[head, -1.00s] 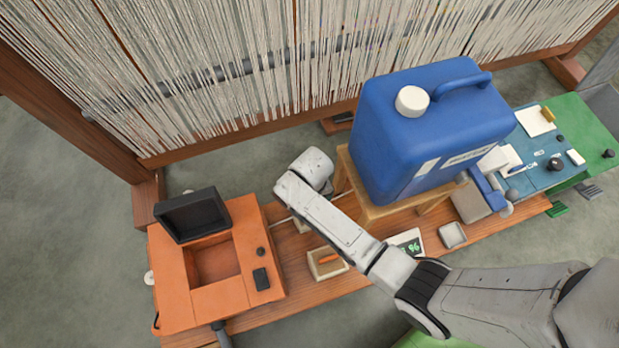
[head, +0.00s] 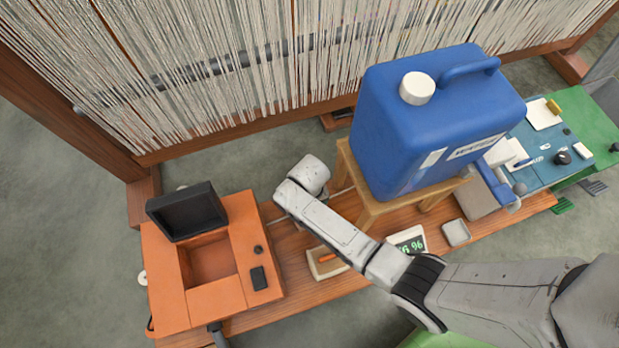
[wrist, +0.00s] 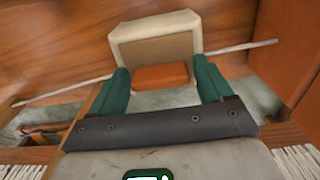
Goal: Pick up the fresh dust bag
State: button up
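In the wrist view, a pale cream, boxy thing with an orange block (wrist: 162,77) on its near side lies between and beyond my fingertips; it looks like the fresh dust bag (wrist: 155,48), though I cannot be sure. My gripper (wrist: 162,72) has two green fingers, spread apart on either side of the orange block. Narrow gaps show beside the block, and I see no clear contact. In the head view my arm's white wrist hides the gripper and most of what is under it.
An orange machine (head: 180,275) with a raised black lid (head: 187,211) and an empty recess stands left on the wooden bench (head: 290,255). A big blue canister (head: 432,122) on a wooden stand (head: 362,200) is close right of my arm.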

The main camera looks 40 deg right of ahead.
jog(key=c, duration=1.1)
